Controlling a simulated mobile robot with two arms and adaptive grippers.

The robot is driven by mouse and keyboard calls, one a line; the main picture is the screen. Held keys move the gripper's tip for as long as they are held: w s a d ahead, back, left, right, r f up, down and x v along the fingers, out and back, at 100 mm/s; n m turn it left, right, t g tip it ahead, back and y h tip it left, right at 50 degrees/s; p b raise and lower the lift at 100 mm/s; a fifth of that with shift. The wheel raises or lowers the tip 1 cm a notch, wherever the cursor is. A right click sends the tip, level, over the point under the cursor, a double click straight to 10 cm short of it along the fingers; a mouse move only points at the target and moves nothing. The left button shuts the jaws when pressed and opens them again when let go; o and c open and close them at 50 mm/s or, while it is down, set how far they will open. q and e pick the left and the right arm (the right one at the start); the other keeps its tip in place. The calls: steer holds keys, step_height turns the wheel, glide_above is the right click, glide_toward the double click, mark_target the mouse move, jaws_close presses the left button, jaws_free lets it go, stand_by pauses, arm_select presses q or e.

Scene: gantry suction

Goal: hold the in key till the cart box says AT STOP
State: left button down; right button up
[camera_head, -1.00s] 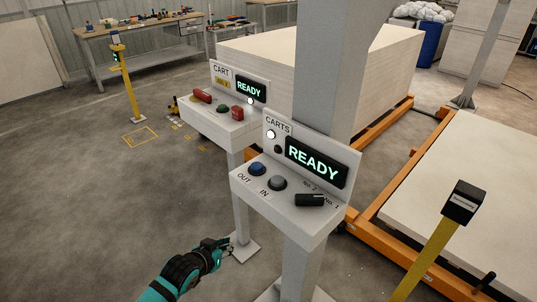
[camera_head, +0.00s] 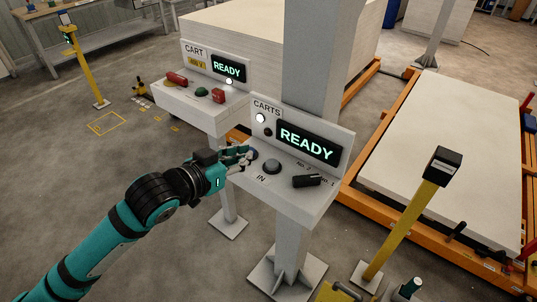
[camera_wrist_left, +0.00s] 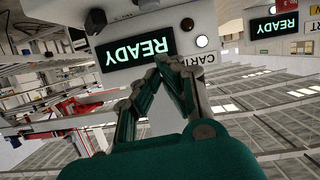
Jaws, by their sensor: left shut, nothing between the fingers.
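The carts box (camera_head: 287,192) stands on a post, and its display (camera_head: 308,143) reads READY. The grey IN key (camera_head: 272,167) is on its sloped top, with the IN label in front of it. My left gripper (camera_head: 248,153) is shut and empty at the left end of this top, just left of the IN key. It covers the OUT label and most of the blue OUT key; I cannot tell whether it touches. In the left wrist view the shut fingertips (camera_wrist_left: 172,62) overlap the upside-down READY display (camera_wrist_left: 135,50). My right gripper is not in view.
A black selector (camera_head: 306,181) sits right of the IN key. A second box (camera_head: 205,105), labelled CART, stands behind and left, also reading READY. A yellow post (camera_head: 405,225) with a black head stands to the right. Open floor lies on the left.

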arm_select(q)
steer(key=shift+w+d, duration=0.1)
steer(key=p, duration=0.3)
glide_above(270, 166)
steer(key=f, duration=0.3)
steer(key=shift+w, duration=0.35)
steer(key=f, duration=0.2)
steer(key=shift+s+f, duration=0.25)
steer(key=shift+f, duration=0.1)
steer(key=shift+s+f+p, duration=0.15)
steer(key=shift+f+p, duration=0.2)
steer(key=shift+f, duration=0.3)
